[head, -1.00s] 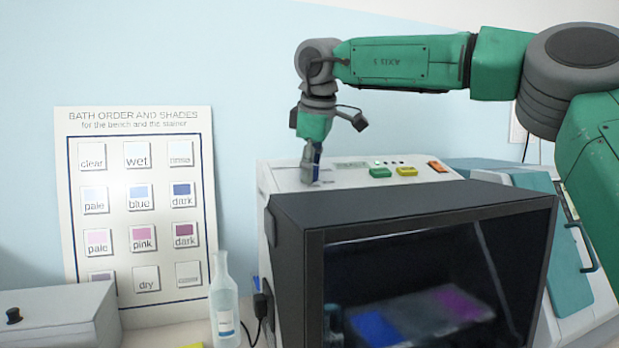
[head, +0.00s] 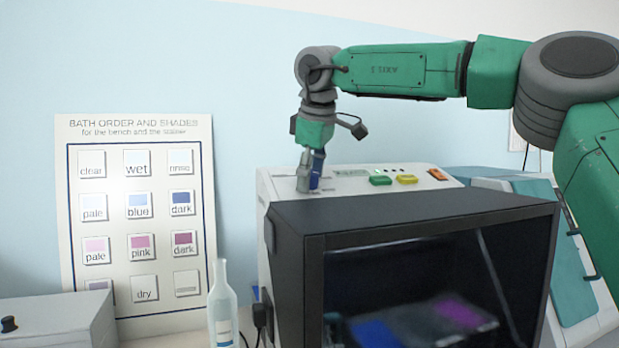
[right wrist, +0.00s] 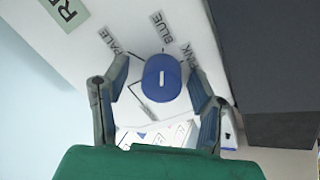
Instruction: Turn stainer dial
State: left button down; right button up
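The stainer dial (right wrist: 162,78) is a round blue knob with a white mark, on the stainer's (head: 285,185) white top panel. In the right wrist view, the labels PALE (right wrist: 113,40), BLUE (right wrist: 163,28) and a partly covered PINK (right wrist: 189,53) fan around it. The white mark lines up roughly with BLUE. My right gripper (right wrist: 157,75) points down with its fingers open, one on each side of the dial, and gaps show between fingers and dial. It also shows in the head view (head: 311,187), where the dial cannot be made out clearly. My left gripper is out of view.
The stainer's dark hood (head: 410,213) juts up in front of the panel. Green (head: 381,180), yellow (head: 406,179) and orange (head: 438,174) buttons lie right of my gripper. A shade chart (head: 135,310) leans on the wall, with a bottle (head: 222,305) before it.

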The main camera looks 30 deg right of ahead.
jog(key=v, duration=1.1)
jog(key=shift+r, duration=0.35)
jog(key=shift+d, duration=0.1)
